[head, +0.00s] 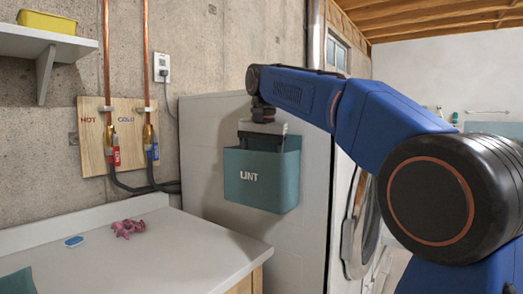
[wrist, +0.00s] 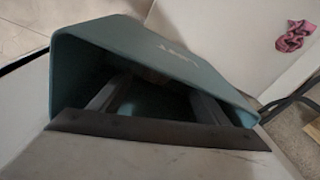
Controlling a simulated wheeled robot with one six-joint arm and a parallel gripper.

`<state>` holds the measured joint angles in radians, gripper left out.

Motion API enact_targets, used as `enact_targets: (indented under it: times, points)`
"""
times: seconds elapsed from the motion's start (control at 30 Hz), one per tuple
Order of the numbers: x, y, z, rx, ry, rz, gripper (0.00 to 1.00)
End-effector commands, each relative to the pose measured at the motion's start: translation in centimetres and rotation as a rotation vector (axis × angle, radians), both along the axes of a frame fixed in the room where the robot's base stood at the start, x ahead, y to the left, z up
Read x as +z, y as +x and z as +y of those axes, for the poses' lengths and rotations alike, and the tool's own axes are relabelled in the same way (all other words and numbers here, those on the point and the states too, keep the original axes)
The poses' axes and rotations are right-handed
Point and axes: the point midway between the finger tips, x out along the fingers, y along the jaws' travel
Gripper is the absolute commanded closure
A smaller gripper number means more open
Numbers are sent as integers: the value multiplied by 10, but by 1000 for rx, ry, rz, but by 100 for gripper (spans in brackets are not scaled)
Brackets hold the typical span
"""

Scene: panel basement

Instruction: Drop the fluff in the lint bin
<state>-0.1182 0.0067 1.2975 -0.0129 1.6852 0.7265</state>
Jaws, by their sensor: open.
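The lint bin (head: 250,190) is a teal open-topped box marked "LINT" on the side of a white appliance. My gripper (head: 263,134) points down into its mouth, and the bin's front wall hides the fingertips in the head view. In the wrist view the bin's rim (wrist: 88,30) surrounds my gripper (wrist: 158,82). Its two grey fingers are spread apart with nothing visible between them. I cannot make out any fluff inside the dark bin.
A white counter (head: 185,246) stands at the left with a pink crumpled item (head: 128,228) and a small blue-and-white oval (head: 74,241). Hot and cold pipe valves (head: 116,148) are on the wall behind. A yellow box (head: 47,22) sits on the shelf.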

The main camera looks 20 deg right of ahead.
Motion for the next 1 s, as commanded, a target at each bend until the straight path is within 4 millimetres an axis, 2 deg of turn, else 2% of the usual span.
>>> enact_targets:
  times: [0.3,0.53,0.7,1.0]
  points:
    - [60,-8,0,0,0,-4,31]
    - [96,-14,0,0,0,-3,31]
    - [111,-16,0,0,0,-1,31]
    - [117,-18,-1,0,0,0,31]
